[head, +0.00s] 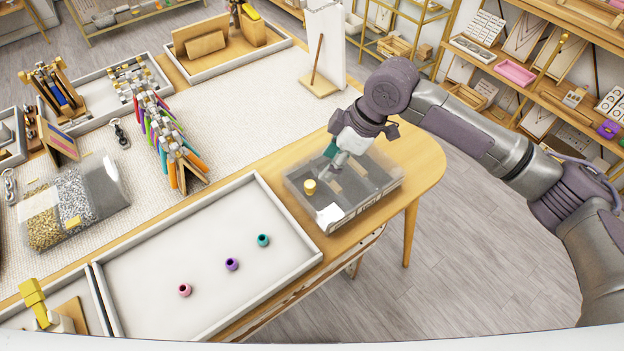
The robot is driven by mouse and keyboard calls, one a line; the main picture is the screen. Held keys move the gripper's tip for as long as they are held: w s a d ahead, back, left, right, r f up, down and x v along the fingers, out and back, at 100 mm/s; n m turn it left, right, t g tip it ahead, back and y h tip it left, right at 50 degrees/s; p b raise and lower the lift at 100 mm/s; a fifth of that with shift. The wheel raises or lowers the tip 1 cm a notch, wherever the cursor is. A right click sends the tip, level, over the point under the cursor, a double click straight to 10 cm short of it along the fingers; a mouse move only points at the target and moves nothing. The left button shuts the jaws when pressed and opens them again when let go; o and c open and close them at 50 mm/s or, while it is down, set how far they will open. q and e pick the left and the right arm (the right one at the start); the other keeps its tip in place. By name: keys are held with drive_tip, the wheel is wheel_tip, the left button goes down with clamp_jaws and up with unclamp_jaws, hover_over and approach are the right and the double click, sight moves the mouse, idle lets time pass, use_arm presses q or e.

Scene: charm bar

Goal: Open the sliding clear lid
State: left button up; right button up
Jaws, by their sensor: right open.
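A box (367,207) with a clear sliding lid (300,200) stands on the right end of the wooden table. It has dark grey compartments and small labels along its front edge. A round gold knob (310,187) stands up at the left part of the lid. My right gripper (335,162) is open and points down over the back of the box, to the right of and behind the knob. I cannot tell whether its fingers touch the lid. How far the lid covers the box is hard to see. My left gripper is not in view.
A white tray (140,312) with pink (185,290), purple (232,264) and teal (263,240) beads lies left of the box. A white upright panel (326,45) stands behind it. A clear bin (75,205) of small beads and a colourful tag rack (170,140) stand farther left.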

sight(310, 183)
drive_tip(key=p+x, duration=0.1)
drive_tip(key=x, duration=0.2)
drive_tip(key=w+p+x, duration=0.1)
drive_tip(key=x, duration=0.3)
drive_tip(key=w+x, duration=0.1)
drive_tip(key=x, duration=0.3)
drive_tip(key=shift+d+f+p, duration=0.35)
drive_tip(key=shift+p, duration=0.05)
clamp_jaws()
